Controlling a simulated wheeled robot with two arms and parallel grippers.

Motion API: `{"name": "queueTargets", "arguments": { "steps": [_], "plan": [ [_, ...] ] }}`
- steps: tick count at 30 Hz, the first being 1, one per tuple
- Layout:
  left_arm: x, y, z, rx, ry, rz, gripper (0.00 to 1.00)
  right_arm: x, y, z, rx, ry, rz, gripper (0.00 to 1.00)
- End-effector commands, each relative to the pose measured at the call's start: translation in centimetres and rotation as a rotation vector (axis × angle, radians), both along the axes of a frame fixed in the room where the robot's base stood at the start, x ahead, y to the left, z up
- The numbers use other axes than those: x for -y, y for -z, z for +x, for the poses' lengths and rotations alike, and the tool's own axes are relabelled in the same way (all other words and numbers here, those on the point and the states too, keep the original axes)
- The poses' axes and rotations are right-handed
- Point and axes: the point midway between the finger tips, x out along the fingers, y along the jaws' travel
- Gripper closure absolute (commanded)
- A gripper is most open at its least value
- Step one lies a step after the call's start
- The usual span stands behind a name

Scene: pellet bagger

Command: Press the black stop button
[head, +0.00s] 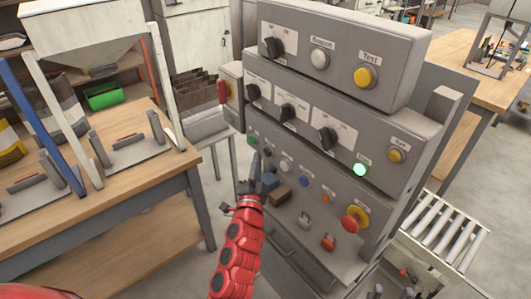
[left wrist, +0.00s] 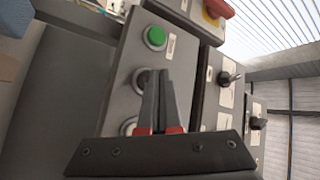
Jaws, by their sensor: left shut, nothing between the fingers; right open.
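The black button (head: 266,153) sits in the lower row of the grey control panel, between a green button (head: 250,139) and a white button (head: 286,166). My left gripper (head: 256,156) is shut and empty, its fingertips just left of the black button. In the left wrist view, the shut fingers (left wrist: 158,72) partly cover the black button (left wrist: 140,79), below the green button (left wrist: 155,38). I cannot tell whether the tips touch it. My right gripper (head: 405,274) shows only partly at the bottom right, open, by the rollers.
A red emergency stop (head: 354,219), a lit green button (head: 359,170) and several black knobs are on the panel. A wooden bench (head: 140,180) is left; a roller conveyor (head: 445,230) is right.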

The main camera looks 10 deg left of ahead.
Motion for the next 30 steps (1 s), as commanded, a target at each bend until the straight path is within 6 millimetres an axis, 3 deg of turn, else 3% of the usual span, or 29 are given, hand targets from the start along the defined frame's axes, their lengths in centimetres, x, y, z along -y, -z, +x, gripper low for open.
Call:
{"name": "queueTargets", "arguments": {
  "steps": [30],
  "plan": [
    [0.55, 0.01, 0.72, -0.001, 0.000, 0.000, 1.00, 0.00, 0.77, 0.00, 0.000, 0.000, 0.000, 0.50]
  ]
}}
